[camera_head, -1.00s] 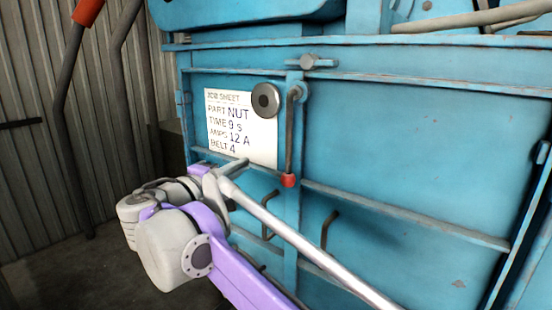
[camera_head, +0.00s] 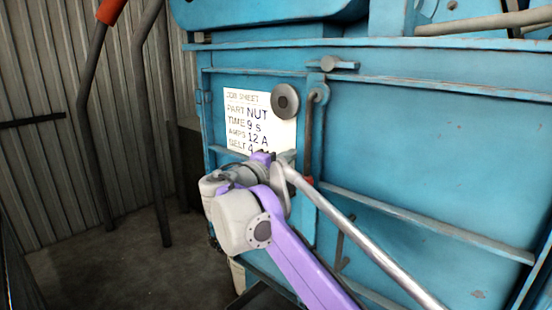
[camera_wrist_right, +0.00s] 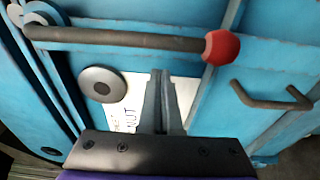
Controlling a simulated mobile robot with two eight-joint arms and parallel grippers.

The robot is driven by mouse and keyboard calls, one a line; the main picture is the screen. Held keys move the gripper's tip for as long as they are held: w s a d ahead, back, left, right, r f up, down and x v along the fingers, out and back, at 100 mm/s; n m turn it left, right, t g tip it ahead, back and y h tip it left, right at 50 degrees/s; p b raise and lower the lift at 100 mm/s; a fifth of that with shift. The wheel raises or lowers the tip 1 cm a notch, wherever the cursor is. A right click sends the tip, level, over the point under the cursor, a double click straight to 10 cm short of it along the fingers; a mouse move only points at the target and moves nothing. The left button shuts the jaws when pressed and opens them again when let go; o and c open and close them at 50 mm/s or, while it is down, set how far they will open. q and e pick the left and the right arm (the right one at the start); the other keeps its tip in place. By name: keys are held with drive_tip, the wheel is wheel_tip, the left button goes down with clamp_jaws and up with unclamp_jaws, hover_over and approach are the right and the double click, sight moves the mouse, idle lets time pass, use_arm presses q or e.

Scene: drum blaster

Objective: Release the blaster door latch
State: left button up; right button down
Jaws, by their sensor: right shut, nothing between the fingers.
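The latch lever (camera_head: 317,135) is a dark bar that hangs down from its pivot at the top edge of the blue blaster door (camera_head: 420,160). Its red end (camera_head: 309,180) is mostly hidden behind my right arm in the head view. In the right wrist view the lever (camera_wrist_right: 125,38) runs across the top to its red knob (camera_wrist_right: 221,47). My right gripper (camera_head: 287,157) is shut and empty, just left of the lever's lower part. In the wrist view its closed fingers (camera_wrist_right: 160,95) point toward the lever, apart from it. My left gripper is out of view.
A job sheet (camera_head: 242,118) and a round dark knob (camera_head: 285,101) are on the door left of the lever. A bent handle (camera_wrist_right: 270,98) is on the door below the red knob. A bent dark bar with a red grip (camera_head: 110,12) stands at the left.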

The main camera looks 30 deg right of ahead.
drive_tip(key=shift+s+d, duration=0.15)
drive_tip(key=shift+s, duration=1.1)
